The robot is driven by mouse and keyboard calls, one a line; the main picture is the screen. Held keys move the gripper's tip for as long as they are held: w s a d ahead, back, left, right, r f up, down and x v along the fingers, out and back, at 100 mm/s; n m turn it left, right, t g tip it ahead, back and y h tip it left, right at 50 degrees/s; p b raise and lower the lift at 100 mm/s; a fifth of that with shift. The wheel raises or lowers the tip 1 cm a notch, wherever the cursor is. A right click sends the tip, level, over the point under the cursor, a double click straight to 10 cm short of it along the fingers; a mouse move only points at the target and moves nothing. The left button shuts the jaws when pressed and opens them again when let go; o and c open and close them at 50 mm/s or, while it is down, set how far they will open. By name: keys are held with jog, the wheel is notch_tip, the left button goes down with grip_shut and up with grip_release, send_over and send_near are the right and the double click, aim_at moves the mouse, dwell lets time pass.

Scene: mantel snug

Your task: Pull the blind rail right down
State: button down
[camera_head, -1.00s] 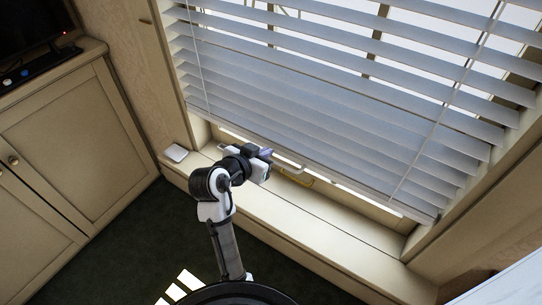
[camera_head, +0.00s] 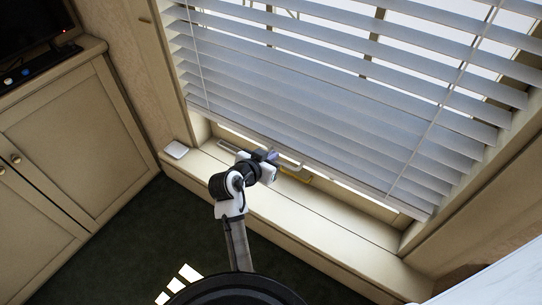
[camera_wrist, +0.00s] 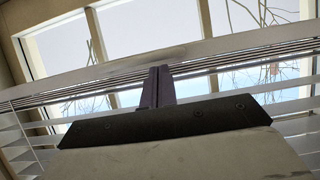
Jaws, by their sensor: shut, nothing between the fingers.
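The white slatted blind (camera_head: 320,110) hangs over the window, with its slats bunched closer together toward the bottom. Its bottom rail (camera_head: 345,180) runs slantwise above the sill, and a lit strip of window shows below it. My gripper (camera_head: 273,156) is shut and empty, just by the rail's lower edge, left of its middle. In the wrist view my shut fingers (camera_wrist: 158,86) stand upright in front of a pale rail (camera_wrist: 215,47) and thin stacked slats. I cannot tell whether the fingers touch the rail.
The window sill ledge (camera_head: 310,215) lies below the blind, with a small white item (camera_head: 176,149) at its left end. A yellow and white handle (camera_head: 297,175) sits behind my gripper. A cream cabinet (camera_head: 65,165) stands at the left. Dark floor between is clear.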

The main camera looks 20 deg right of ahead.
notch_tip(320, 180, down, 20)
jog(key=b, duration=1.4)
jog(key=shift+r+b, duration=0.15)
jog(key=shift+b, duration=0.2)
jog(key=shift+d+r+p, duration=0.1)
jog(key=shift+r+p, duration=0.25)
jog(key=shift+p, duration=0.1)
jog(key=s+a+r+p, duration=0.1)
jog(key=s+a+r, duration=0.4)
jog(key=r, duration=0.3)
jog(key=shift+a, duration=0.8)
